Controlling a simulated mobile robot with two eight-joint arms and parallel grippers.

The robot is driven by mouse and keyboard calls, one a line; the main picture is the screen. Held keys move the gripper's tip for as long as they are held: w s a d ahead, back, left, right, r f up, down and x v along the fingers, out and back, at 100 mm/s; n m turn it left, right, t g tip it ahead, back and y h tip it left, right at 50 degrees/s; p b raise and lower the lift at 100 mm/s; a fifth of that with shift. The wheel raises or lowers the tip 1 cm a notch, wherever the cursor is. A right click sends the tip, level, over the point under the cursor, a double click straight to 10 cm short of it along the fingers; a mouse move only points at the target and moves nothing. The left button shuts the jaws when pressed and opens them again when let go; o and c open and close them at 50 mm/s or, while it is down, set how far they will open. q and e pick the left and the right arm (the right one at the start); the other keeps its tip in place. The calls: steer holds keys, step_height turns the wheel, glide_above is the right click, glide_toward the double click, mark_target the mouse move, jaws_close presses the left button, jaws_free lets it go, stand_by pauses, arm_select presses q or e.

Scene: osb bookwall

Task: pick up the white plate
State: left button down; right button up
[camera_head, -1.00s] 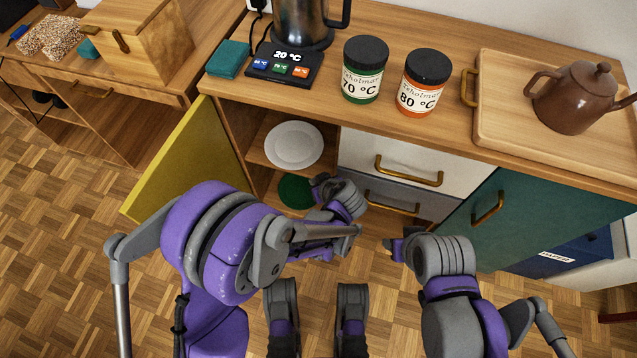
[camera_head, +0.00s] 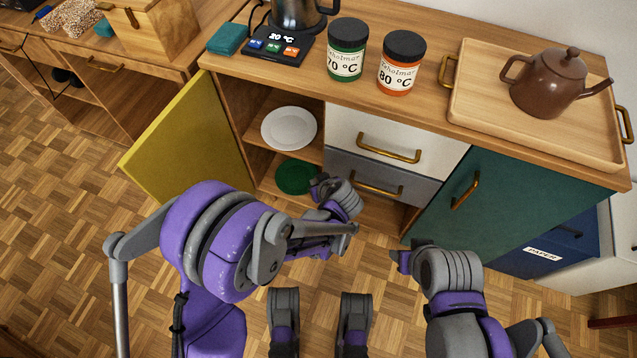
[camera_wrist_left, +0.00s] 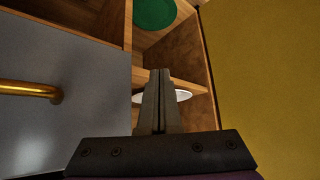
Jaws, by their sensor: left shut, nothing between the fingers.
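The white plate (camera_head: 288,128) lies on the upper shelf of the open cabinet compartment, behind the yellow door. In the left wrist view the white plate (camera_wrist_left: 182,95) shows partly, cut off by my fingers and the shelf edge. My left gripper (camera_head: 316,187) is shut and empty, in front of the cabinet, lower in the picture than the plate and apart from it. Its closed fingers (camera_wrist_left: 160,73) show in the left wrist view. My right gripper (camera_head: 399,258) is to the right, away from the plate; its fingers are too small to judge.
A green plate (camera_head: 296,176) lies on the shelf below. The yellow door (camera_head: 190,145) stands open at the left. A white drawer (camera_head: 397,134) and a grey drawer (camera_head: 365,172), both with brass handles, are to the compartment's right. Jars, a kettle and a tray stand on the counter above.

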arm_select(q)
steer(key=shift+s+d, duration=0.1)
steer(key=shift+s, duration=0.15)
steer(key=c, duration=1.5)
jaws_free()
steer(key=shift+c, duration=0.2)
steer(key=shift+o, duration=1.1)
steer(key=o, duration=0.4)
steer(key=s+a+r+g, duration=0.1)
steer(key=s+a+r, duration=0.1)
steer(key=a+r, duration=0.2)
steer(key=shift+a+r+m, duration=0.15)
steer(key=shift+a+m, duration=0.2)
steer(key=shift+m, duration=0.05)
steer(key=s+a+r+m+h, duration=0.1)
steer(key=s+a+r, duration=0.2)
steer(key=s, duration=0.4)
steer(key=s+a+r+m+g+h, duration=0.1)
steer(key=s+a+r+m, duration=0.1)
steer(key=s, duration=0.5)
steer(key=s+a+r+m+g+h, duration=0.1)
steer(key=s+a+r, duration=0.3)
steer(key=s, duration=0.4)
steer(key=shift+a+h, duration=0.3)
steer(key=shift+a, duration=0.4)
steer(key=shift+s+a+r, duration=0.1)
